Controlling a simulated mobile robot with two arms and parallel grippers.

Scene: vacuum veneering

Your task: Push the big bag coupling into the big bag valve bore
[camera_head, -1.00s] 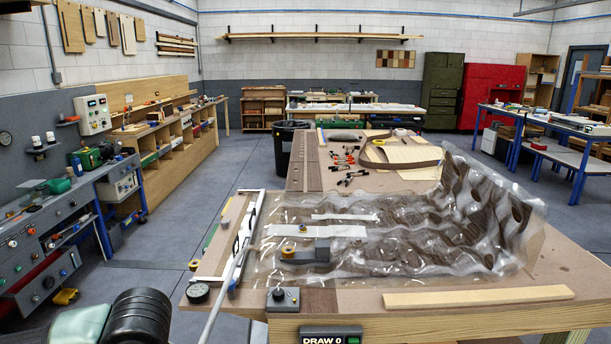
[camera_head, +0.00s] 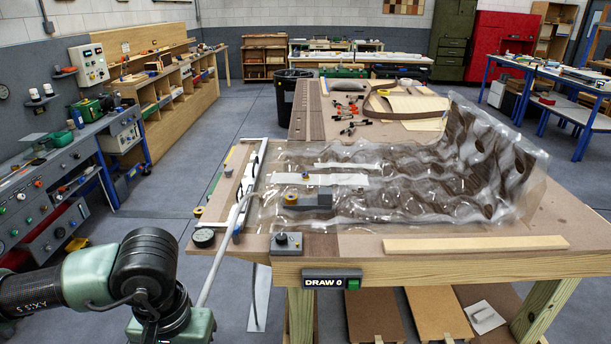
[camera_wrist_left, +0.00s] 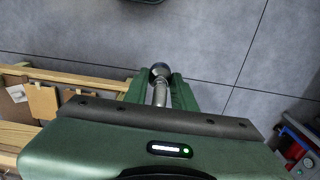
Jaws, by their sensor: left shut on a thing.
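My left gripper (camera_wrist_left: 160,82) is shut on a grey metal cylindrical piece, which looks like the big bag coupling (camera_wrist_left: 159,92). Its rounded dark end shows between the green fingers, with grey floor beyond. In the head view my left wrist is at the bottom left, off the table's front left corner; its fingers are out of frame. A pale hose (camera_head: 220,250) runs from the table's left end down behind my wrist. The clear, wrinkled big bag (camera_head: 400,200) lies on the table. A small fitting (camera_head: 305,176) on it may be the valve; its bore cannot be made out.
A grey block with a yellow round part (camera_head: 308,199) lies under or on the film. A wooden strip (camera_head: 475,244) and a grey knob box (camera_head: 286,243) sit along the table's front edge (camera_head: 400,268). A dark gauge (camera_head: 203,238) sits at the left corner. Floor left of the table is open.

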